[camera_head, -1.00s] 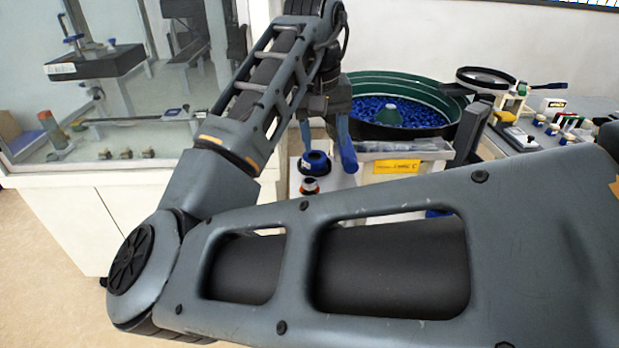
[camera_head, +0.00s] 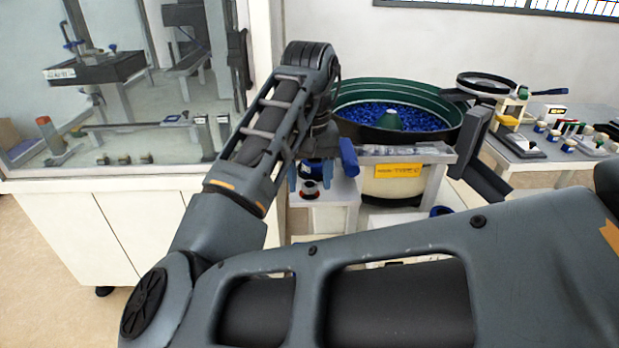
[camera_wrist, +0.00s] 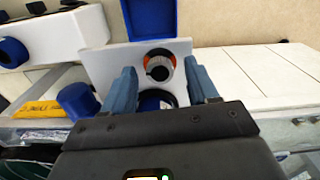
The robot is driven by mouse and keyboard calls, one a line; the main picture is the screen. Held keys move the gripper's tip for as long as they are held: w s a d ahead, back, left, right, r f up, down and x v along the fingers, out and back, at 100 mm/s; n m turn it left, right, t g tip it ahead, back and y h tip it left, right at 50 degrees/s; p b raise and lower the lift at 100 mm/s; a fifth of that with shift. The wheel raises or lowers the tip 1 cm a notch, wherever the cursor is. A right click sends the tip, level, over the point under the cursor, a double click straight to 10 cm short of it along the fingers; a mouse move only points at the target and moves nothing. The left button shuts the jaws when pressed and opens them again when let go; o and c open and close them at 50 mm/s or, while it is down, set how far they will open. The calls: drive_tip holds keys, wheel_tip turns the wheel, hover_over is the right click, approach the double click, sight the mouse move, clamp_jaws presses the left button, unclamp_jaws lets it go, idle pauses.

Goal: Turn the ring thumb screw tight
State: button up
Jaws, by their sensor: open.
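A round dark and white knob with an orange-red ring (camera_wrist: 158,65) stands on a white plate (camera_wrist: 105,65) in the wrist view; it shows below my gripper in the head view (camera_head: 310,189). A blue round piece (camera_wrist: 152,97) is beside it, partly hidden by my gripper; in the head view it is mostly covered. I cannot tell for sure which of the two is the ring thumb screw. My gripper (camera_wrist: 160,76) is open, its blue fingers apart on either side of these pieces in the picture. Contact cannot be seen.
A bowl feeder (camera_head: 350,97) full of blue parts stands behind, with a yellow label (camera_head: 398,170) on its front. A glass-walled cabinet (camera_head: 120,185) is at left. A bench with small parts and a magnifier (camera_head: 486,82) is at right. A blue cap (camera_wrist: 78,99) stands near the plate.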

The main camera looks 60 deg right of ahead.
drive_tip(key=c, duration=1)
drive_tip(key=shift+c, duration=0.2)
